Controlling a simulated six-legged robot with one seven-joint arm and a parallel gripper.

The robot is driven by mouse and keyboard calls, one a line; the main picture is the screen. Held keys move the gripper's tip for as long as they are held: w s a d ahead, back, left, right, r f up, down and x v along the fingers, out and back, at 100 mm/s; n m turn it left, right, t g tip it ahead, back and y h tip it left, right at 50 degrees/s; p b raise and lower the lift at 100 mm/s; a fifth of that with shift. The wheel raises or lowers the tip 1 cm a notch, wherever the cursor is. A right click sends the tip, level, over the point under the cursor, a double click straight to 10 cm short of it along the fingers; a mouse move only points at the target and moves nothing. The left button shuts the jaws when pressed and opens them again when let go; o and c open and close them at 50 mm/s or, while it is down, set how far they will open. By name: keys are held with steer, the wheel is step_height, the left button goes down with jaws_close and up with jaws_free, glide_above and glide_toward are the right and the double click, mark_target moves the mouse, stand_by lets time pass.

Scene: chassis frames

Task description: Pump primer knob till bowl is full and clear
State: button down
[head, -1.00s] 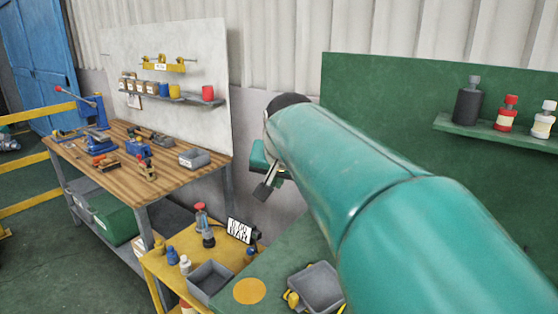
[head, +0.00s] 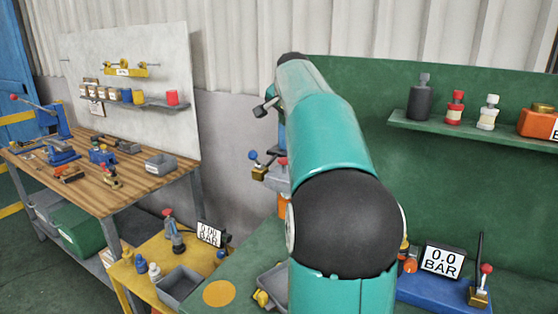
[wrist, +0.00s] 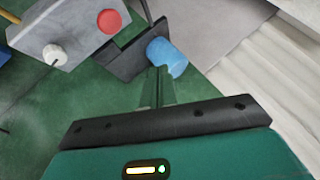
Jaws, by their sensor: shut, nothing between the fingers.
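A grey housing (wrist: 75,30) with a red round knob (wrist: 110,21) and a white knob (wrist: 54,55) shows upper left in the wrist view. I cannot tell for sure which is the primer knob. A blue cylinder (wrist: 167,58) on a dark bracket lies just past my fingertips. My gripper (wrist: 159,72) is shut and empty; I cannot tell whether it touches the cylinder. In the head view my arm hides part of a bench fixture with a red knob (head: 282,163) and a blue ball knob (head: 257,155). I cannot make out a clear bowl.
A yellow table (head: 140,287) stands left of the green bench, with a grey bin (head: 180,284) and a black-and-white display (head: 209,233). A blue unit (head: 425,292) with a 0.0 BAR gauge (head: 442,259) is at right. A shelf (head: 470,132) holds bottles.

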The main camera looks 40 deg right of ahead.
mark_target(283, 159)
steer(key=shift+s+d, duration=0.1)
steer(key=shift+s, duration=0.05)
steer(key=shift+f, duration=4.4)
steer(key=shift+f, duration=0.2)
steer(key=shift+f, duration=0.25)
steer(key=shift+f, duration=1.05)
steer(key=shift+r, duration=1.45)
steer(key=shift+r, duration=2.55)
